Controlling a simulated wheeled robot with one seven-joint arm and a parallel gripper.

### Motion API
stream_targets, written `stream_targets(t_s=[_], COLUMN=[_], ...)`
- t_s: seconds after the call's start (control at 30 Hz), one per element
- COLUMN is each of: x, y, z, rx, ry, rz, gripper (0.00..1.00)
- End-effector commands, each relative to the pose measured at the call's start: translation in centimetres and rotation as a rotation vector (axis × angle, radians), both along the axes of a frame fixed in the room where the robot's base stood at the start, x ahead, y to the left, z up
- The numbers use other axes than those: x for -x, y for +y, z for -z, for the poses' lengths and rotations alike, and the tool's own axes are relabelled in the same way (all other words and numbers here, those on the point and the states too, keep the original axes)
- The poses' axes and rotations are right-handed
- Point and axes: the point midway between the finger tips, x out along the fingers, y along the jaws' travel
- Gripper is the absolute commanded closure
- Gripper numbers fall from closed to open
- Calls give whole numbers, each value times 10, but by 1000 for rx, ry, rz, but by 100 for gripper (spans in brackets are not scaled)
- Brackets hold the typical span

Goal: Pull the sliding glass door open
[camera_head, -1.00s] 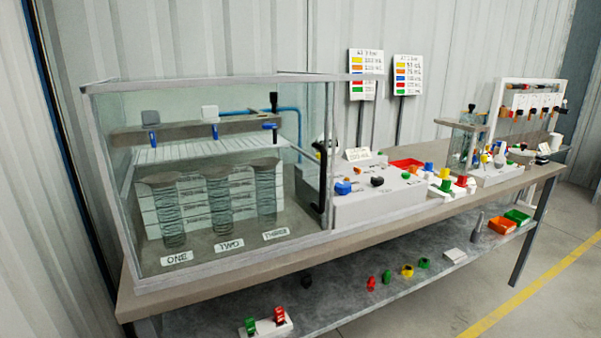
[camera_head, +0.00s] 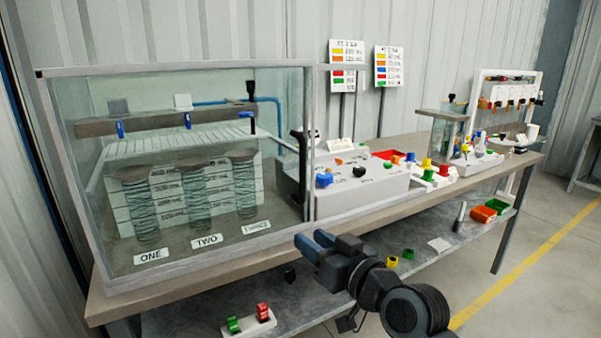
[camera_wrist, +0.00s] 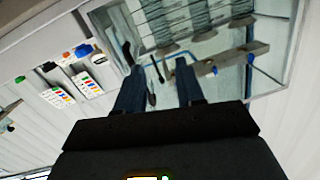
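The sliding glass door (camera_head: 78,190) is the clear front pane of a white-framed case on the left of the bench in the head view. It looks closed across the front; its exact edges are hard to see. A dark upright handle (camera_head: 302,165) stands at the pane's right edge. My gripper (camera_head: 309,235) is in front of the bench, below and apart from the handle. In the wrist view my gripper (camera_wrist: 157,69) has its two fingers spread with nothing held. The case (camera_wrist: 291,45) shows upside down beyond them.
Inside the case stand three coiled columns (camera_head: 196,200) with labels. To the right on the bench (camera_head: 250,262) are a white control box (camera_head: 345,203) and colored knobs. The lower shelf holds small colored parts. Open floor (camera_head: 545,225) lies to the right.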

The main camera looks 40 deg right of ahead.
Motion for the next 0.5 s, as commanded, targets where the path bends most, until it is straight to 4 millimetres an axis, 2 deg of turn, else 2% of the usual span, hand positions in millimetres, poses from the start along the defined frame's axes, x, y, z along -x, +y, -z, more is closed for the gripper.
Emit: stream_targets(t_s=[0.03,0.2,0.33,0.5], x=[-12,-36,-44,-48], y=[-18,-59,-80,-90], z=[-17,-64,-90,-106], rx=[22,95,142,170], ry=[-18,-39,-42,-42], rz=[-4,-40,-62,-77], gripper=[62,62,62,62])
